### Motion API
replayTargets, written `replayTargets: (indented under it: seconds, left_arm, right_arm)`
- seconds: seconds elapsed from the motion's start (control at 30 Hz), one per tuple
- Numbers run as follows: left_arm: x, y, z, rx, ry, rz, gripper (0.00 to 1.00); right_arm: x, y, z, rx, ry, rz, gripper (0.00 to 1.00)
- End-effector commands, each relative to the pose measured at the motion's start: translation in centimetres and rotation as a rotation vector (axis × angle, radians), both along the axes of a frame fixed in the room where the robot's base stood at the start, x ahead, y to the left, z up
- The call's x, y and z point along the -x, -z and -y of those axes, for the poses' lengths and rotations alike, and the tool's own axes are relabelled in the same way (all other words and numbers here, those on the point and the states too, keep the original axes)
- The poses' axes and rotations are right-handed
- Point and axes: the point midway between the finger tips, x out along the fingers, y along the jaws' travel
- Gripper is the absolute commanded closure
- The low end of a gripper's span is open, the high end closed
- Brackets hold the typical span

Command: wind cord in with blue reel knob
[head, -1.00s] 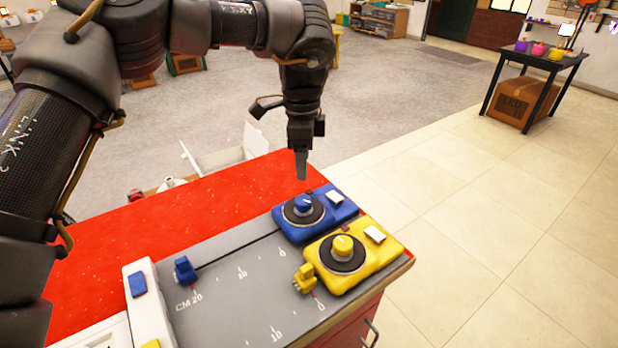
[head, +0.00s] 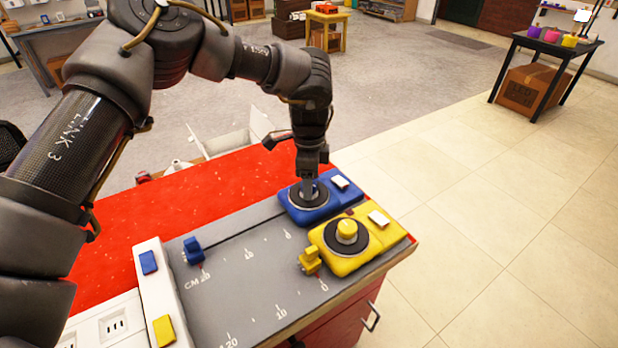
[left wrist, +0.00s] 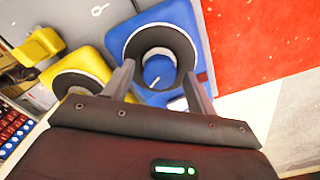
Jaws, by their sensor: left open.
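The blue reel (head: 318,214) sits at the far end of the grey board, with a dark disc on top. Its blue knob (left wrist: 158,72), with a white mark line, shows in the left wrist view; in the head view my gripper mostly hides it. A dark cord runs from the reel to a blue slider (head: 192,250) near the CM 20 mark. My left gripper (head: 309,187) points down at the knob. In the left wrist view its open fingers (left wrist: 159,70) are on either side of the knob; I cannot tell whether they touch it. My right gripper is not in view.
A yellow reel (head: 338,265) with a yellow knob (head: 347,230) stands close beside the blue one, with a yellow slider (head: 311,260) next to it. A white block (head: 150,290) with blue and yellow pads stands at the board's left end. The red tabletop (head: 190,200) behind is clear.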

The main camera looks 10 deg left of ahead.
Motion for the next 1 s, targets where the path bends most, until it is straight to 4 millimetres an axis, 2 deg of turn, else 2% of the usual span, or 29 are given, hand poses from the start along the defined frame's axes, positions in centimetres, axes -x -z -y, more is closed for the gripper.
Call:
replayTargets:
  seconds: [0.23,0.6,1.0]
  left_arm:
    - [0.0,0.1,0.0,0.000,0.001,0.000,0.43]
    - [0.0,0.1,0.0,0.000,0.001,0.000,0.88]
    - [0.0,0.0,0.0,0.000,0.094,-0.002,0.88]
  right_arm:
    - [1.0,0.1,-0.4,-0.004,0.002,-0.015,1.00]
    - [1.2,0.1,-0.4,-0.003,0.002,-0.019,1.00]
    - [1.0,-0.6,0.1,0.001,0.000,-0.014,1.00]
